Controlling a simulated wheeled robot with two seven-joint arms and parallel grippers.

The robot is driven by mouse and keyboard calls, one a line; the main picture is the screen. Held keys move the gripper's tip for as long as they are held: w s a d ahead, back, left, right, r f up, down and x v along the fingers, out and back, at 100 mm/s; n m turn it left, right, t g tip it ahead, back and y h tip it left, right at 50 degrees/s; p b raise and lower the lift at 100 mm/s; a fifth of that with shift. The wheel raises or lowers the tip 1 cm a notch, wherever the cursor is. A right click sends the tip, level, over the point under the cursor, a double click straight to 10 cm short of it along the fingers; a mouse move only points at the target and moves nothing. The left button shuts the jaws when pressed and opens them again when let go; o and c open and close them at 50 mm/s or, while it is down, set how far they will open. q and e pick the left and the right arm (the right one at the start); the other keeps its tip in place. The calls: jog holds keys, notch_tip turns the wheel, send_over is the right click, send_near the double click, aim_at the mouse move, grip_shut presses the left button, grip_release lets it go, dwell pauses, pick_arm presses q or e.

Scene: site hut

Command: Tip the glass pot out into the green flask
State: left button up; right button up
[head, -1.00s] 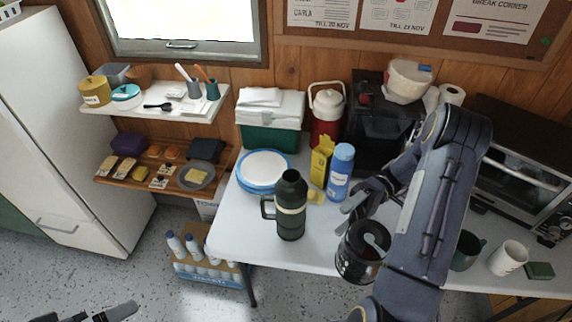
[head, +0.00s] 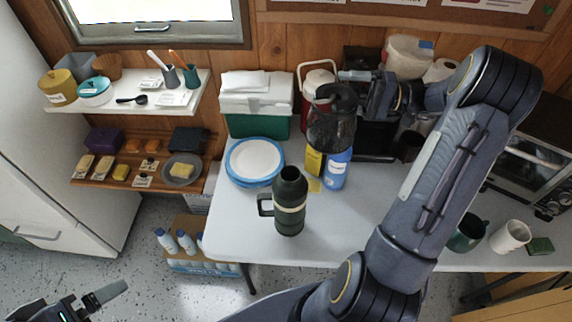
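The green flask (head: 290,205) stands upright and open-topped on the white table, with its handle to the left. The glass pot (head: 331,128), dark and see-through, is in the air behind and to the right of the flask, in front of the cool box and red jug. My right gripper (head: 362,80) is at the pot's upper right and appears shut on its handle; the grip is partly hidden. Whether the pot is tilted or holds liquid is hard to tell. My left gripper (head: 80,302) is low at the bottom left, off the table, fingers apart and empty.
A yellow carton (head: 314,161) and a blue bottle (head: 337,170) stand beneath the pot in the picture. Blue-rimmed plates (head: 254,161) are left of them. A dark mug (head: 467,233) and white mug (head: 510,236) stand at right. The table front around the flask is clear.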

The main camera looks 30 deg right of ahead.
jog(key=shift+w+d+r+m+t, duration=0.3)
jog(key=shift+w+d+r+t, duration=0.1)
jog(key=shift+d+r, duration=0.25)
pick_arm(q)
jog(key=shift+w, duration=0.3)
jog(key=shift+f, duration=0.1)
